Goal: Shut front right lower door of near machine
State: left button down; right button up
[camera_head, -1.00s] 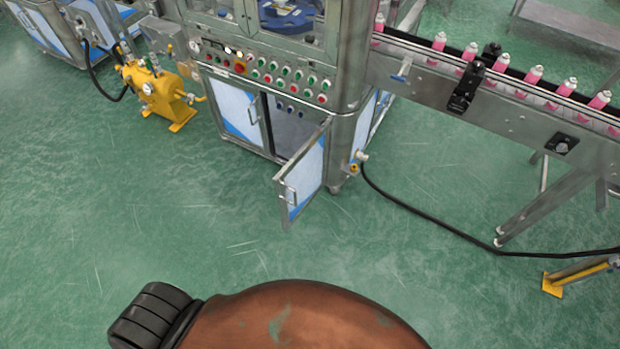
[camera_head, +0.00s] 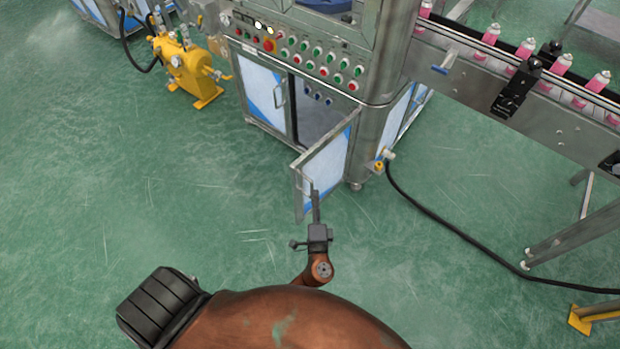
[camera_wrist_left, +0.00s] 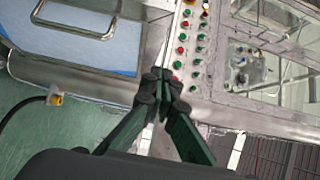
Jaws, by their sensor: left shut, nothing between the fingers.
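The near machine's front right lower door (camera_head: 325,165) stands open in the head view, swung out toward me from the cabinet, with its hinge side at the machine's right corner. It has a metal frame and a white and blue panel. My left gripper (camera_head: 314,192) is shut and empty, in front of the door's lower part in the picture. I cannot tell whether it touches. In the left wrist view the closed fingertips (camera_wrist_left: 161,84) show before the machine, with a blue panel bearing a handle (camera_wrist_left: 75,20) at upper left. My right gripper is out of view.
The front left lower door (camera_head: 264,92) is shut. A button panel (camera_head: 300,55) sits above. A conveyor (camera_head: 540,95) with pink cans runs right. A black hose (camera_head: 440,222) lies on the floor. A yellow pump (camera_head: 185,70) stands left. Green floor before the machine is clear.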

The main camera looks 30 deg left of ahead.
pick_arm(q)
send_near(305, 159)
jog(key=w, duration=0.4)
jog(key=shift+w+a+r+b, duration=0.1)
jog(key=shift+w+a+b, duration=0.15)
jog(key=shift+a, duration=0.35)
jog(key=shift+w+a+b, duration=0.1)
jog(key=shift+w+a, duration=0.15)
jog(key=shift+a, duration=0.35)
jog(key=shift+w+a, duration=0.1)
jog(key=shift+a, duration=0.3)
jog(key=shift+a, duration=0.15)
